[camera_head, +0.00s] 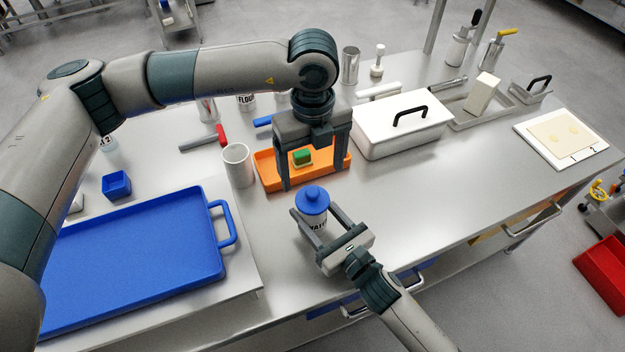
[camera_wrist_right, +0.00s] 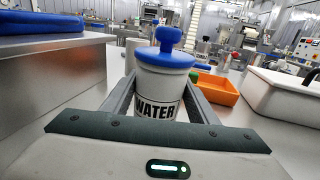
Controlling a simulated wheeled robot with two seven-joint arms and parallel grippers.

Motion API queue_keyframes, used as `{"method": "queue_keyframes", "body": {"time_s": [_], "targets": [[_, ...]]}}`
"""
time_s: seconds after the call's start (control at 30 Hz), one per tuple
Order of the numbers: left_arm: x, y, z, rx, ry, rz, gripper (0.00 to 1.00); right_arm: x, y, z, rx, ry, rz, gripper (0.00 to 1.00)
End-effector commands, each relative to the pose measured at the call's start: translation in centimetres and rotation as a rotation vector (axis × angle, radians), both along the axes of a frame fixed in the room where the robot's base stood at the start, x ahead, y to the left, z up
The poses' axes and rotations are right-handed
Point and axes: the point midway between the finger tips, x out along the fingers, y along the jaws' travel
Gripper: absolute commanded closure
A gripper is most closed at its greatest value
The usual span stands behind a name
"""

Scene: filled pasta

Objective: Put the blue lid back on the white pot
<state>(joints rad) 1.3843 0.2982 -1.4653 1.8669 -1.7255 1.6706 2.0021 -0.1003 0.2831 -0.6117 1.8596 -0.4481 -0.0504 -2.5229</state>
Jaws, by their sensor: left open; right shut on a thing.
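The white pot (camera_head: 316,222), with WATER printed on it, stands near the table's front edge. It also shows in the right wrist view (camera_wrist_right: 158,92). The blue lid (camera_head: 313,201), with a round knob, sits on top of the pot, covering its mouth; it shows in the right wrist view (camera_wrist_right: 166,50) too. My right gripper (camera_head: 318,216) is shut on the pot, one finger on each side. My left gripper (camera_head: 313,178) is open and points down, just behind the lid and apart from it. Its fingers stand in front of the orange tray.
The orange tray (camera_head: 268,178) holds a green-and-yellow sponge (camera_head: 302,157). A white cup (camera_head: 238,165) stands left of it. A white box with a black handle (camera_head: 403,134) is behind right. A large blue tray (camera_head: 130,262) lies left. The table right of the pot is clear.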

Motion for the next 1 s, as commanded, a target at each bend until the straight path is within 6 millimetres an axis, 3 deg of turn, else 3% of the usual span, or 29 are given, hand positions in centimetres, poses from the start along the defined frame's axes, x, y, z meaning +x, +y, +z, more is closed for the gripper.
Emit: {"method": "queue_keyframes", "body": {"time_s": [0.1, 0.3, 0.67, 0.7, 0.77, 1.0], "targets": [[0.0, 0.0, 2.0, -0.001, -0.002, -0.001, 0.19, 0.0, 0.0, 0.0, 0.001, -0.001, 0.0, 0.87], [0.0, 0.0, 3.8, 0.0, -0.001, 0.0, 0.19, 0.0, 0.0, 0.0, 0.001, -0.001, 0.0, 0.87], [0.0, 0.0, 4.2, 0.0, 0.0, 0.0, 0.19, 0.0, 0.0, 0.0, 0.001, -0.001, 0.0, 0.87], [0.0, 0.0, 4.2, 0.0, 0.0, 0.0, 0.19, 0.0, 0.0, 0.0, 0.001, -0.001, 0.0, 0.39], [0.0, 0.0, 4.2, 0.0, 0.0, 0.0, 0.19, 0.0, 0.0, 0.0, 0.001, -0.001, 0.0, 0.25], [0.0, 0.0, 4.2, 0.0, 0.0, 0.0, 0.19, 0.0, 0.0, 0.0, 0.0, 0.0, 0.0, 0.25]]}}
